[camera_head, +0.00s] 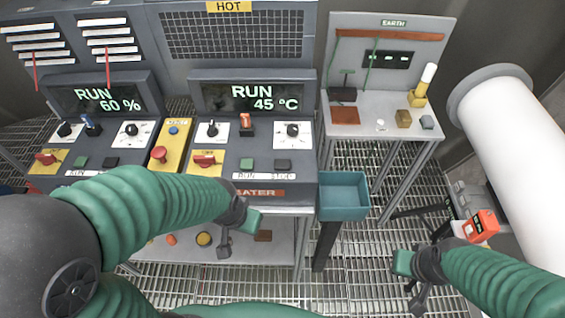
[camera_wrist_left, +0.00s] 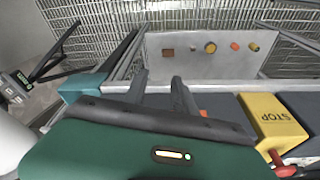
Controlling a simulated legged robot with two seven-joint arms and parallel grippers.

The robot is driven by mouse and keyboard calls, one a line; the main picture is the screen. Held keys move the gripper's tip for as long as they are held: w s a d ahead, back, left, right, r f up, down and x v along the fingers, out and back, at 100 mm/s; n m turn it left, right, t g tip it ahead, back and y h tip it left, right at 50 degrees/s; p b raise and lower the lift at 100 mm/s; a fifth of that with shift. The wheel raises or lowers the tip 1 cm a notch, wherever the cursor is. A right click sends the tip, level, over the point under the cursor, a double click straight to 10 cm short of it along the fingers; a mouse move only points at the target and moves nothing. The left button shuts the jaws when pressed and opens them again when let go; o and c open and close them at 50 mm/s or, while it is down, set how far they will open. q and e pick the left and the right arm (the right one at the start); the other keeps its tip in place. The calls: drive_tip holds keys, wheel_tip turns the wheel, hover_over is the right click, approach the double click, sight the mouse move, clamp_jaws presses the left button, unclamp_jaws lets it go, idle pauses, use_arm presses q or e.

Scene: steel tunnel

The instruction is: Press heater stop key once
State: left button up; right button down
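The heater panel (camera_head: 222,140) stands in the middle of the head view, with its display (camera_head: 252,97) reading RUN 45 °C. Its dark stop key (camera_head: 283,165) sits right of a green run key (camera_head: 246,163), above a RUN STOP label. My left gripper (camera_head: 226,246) hangs in front of the panel's front edge, nearer to me than the keys and apart from them. In the left wrist view its two dark fingers (camera_wrist_left: 161,84) stand apart with nothing between them. The stop key cannot be made out there. My right gripper (camera_head: 416,296) is at lower right over the grating, its finger gap unclear.
A yellow box (camera_head: 172,146) with a red knob adjoins the heater panel. A humidity panel (camera_head: 97,140) stands left. A teal bin (camera_head: 344,195) hangs right of the heater. A side table (camera_head: 377,103) holds small items. A white pipe (camera_head: 525,160) runs along the right.

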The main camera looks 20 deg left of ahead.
use_arm(q)
clamp_jaws()
idle(1.5)
